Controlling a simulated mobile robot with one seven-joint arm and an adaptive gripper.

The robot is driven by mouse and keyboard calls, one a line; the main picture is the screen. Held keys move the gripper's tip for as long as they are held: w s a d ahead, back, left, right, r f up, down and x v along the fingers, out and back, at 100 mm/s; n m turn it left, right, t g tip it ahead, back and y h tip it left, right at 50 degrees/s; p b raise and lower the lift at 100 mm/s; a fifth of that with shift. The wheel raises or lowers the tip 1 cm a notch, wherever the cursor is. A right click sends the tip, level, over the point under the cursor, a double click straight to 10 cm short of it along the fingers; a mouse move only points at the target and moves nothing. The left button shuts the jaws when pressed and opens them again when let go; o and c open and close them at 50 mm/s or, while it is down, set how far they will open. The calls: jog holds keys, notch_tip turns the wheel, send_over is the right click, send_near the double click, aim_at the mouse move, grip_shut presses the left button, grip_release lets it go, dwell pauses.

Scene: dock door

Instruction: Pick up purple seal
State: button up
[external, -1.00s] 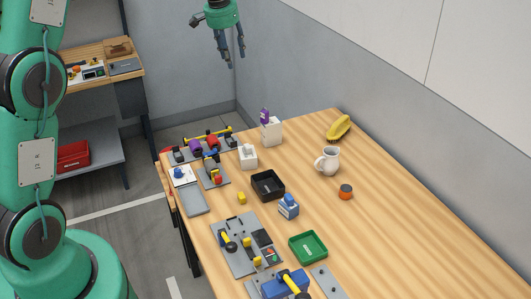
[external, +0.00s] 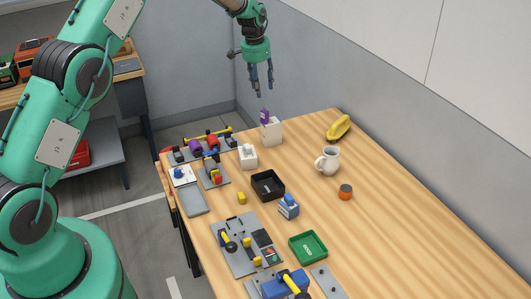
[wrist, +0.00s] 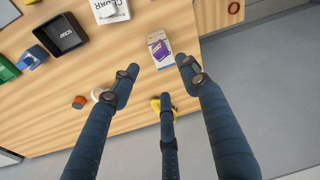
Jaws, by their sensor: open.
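The purple seal (external: 265,116) sticks up from the top of a small white holder (external: 273,133) near the back edge of the table. In the wrist view, a purple piece (wrist: 160,50) shows on the holder, just beyond and between my fingertips. My gripper (external: 262,88) hangs above the holder, with its fingers spread and pointing down. It is open and empty, and clear of the seal. In the wrist view, my gripper (wrist: 157,75) shows its three dark fingers around an empty gap.
A white block (external: 247,157), black tray (external: 268,186) and tool rack with a purple roll (external: 196,147) are nearby. The wall rises close behind the table.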

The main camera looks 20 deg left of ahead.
aim_at(264, 111)
jog(key=shift+f, duration=0.15)
jog(key=shift+w+d+f+p, duration=0.1)
jog(key=shift+w+f+p, duration=0.1)
jog(key=shift+f, duration=1.2)
jog(key=shift+w+d+f+p, duration=0.1)
jog(key=shift+w+f+p, duration=0.1)
jog(key=shift+f, duration=1.15)
jog(key=shift+w+d+f+p, duration=0.1)
jog(key=shift+w+f, duration=0.1)
jog(key=shift+f, duration=1.2)
jog(key=shift+f, duration=0.1)
jog(key=shift+w+d+f+p, duration=0.1)
jog(key=shift+w+f+p, duration=0.1)
jog(key=shift+f, duration=0.6)
jog(key=shift+w+a+f+p, duration=0.1)
jog(key=shift+f+p, duration=0.15)
jog(key=shift+f, duration=0.6)
jog(key=shift+w+d+f+p, duration=0.1)
jog(key=shift+f+p, duration=0.1)
jog(key=shift+f, duration=0.6)
jog(key=c, duration=1.1)
jog(key=shift+r, duration=0.15)
jog(key=shift+c, duration=0.2)
